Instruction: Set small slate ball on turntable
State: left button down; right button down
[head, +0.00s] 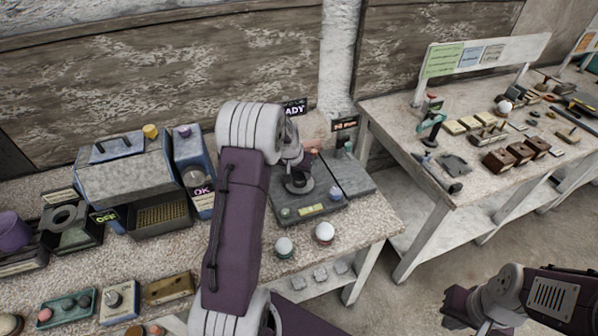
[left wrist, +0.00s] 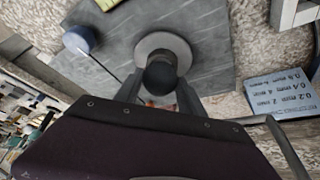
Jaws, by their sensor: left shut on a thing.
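The small slate ball (left wrist: 161,76) is dark and round, and sits between the fingertips of my left gripper (left wrist: 160,92) in the left wrist view. My left gripper (head: 298,172) is shut on it. The turntable (left wrist: 163,44) is a pale grey round disc on a slate-grey base; the ball overlaps its near part in the left wrist view. I cannot tell whether ball and disc touch. In the head view the turntable (head: 299,187) is partly hidden by my left gripper. My right gripper (head: 462,308) is at the lower right, away from the benches; its jaws are unclear.
A blue-grey knob (left wrist: 79,39) stands on the base left of the disc. Two white balls (head: 284,246) (head: 325,232) sit on stands in front of the base. A blue label card (left wrist: 282,93) lies to the right. Machines (head: 130,175) and a tray of balls (head: 68,307) fill the left.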

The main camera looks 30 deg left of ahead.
pick_arm(q)
jog(key=shift+f+b, duration=0.35)
jog(key=shift+f, duration=0.15)
jog(key=c, duration=0.6)
grip_release()
jog(key=shift+r, duration=0.1)
jog(key=shift+r+p, duration=1.7)
jog(key=shift+r, duration=0.35)
